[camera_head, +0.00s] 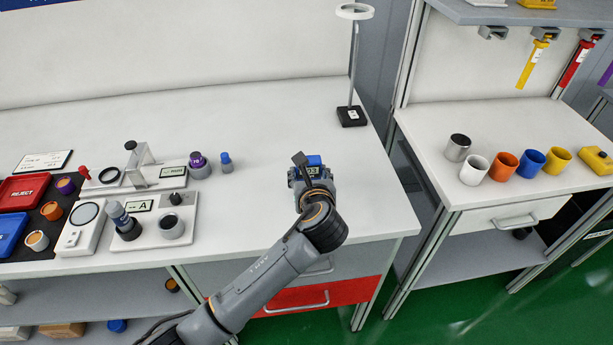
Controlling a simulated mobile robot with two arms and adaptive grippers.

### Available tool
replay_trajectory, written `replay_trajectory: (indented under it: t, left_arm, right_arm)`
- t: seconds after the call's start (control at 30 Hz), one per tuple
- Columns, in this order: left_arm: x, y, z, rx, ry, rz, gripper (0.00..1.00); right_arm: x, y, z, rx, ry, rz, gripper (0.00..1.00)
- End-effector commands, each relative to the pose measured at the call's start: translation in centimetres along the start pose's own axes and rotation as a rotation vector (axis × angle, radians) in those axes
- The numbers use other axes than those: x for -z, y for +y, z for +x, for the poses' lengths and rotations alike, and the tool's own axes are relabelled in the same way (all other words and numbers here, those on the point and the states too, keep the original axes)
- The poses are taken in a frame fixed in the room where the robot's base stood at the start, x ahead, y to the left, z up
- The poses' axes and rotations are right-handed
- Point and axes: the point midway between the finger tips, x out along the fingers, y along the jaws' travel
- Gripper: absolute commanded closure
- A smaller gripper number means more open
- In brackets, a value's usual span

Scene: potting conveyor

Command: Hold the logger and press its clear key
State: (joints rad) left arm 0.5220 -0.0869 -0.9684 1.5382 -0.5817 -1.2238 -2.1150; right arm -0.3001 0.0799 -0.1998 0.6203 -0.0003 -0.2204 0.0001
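A small blue device with a dark display reading something like "03" (313,162), which looks like the logger, is at the right part of the white bench. My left gripper (306,167) is right at it, reaching from the front. The gripper and wrist hide its near side. A dark finger shows at its left edge. I cannot tell whether the fingers are closed on it, or whether it rests on the bench. A clear key cannot be made out. My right gripper is not in view.
A ring lamp on a black base (351,116) stands behind to the right. Fixtures (165,222), a blue-capped bottle (225,162) and a red tray (24,189) are at left. Several cups (504,166) and a yellow device (596,160) stand on the right table.

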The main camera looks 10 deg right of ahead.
Motion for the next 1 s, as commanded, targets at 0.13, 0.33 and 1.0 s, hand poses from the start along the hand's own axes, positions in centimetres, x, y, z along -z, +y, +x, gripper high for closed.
replay_trajectory:
  t: [0.13,0.33,1.0]
  left_arm:
    - [0.05,0.01,0.01,0.000,0.001,0.000,0.68]
    - [0.05,0.02,0.01,-0.001,0.001,0.000,0.68]
    - [0.07,0.02,0.01,-0.001,0.001,0.000,0.68]
  right_arm:
    - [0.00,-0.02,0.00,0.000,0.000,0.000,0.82]
    - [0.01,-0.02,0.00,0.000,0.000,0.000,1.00]
    - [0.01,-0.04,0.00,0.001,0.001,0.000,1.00]
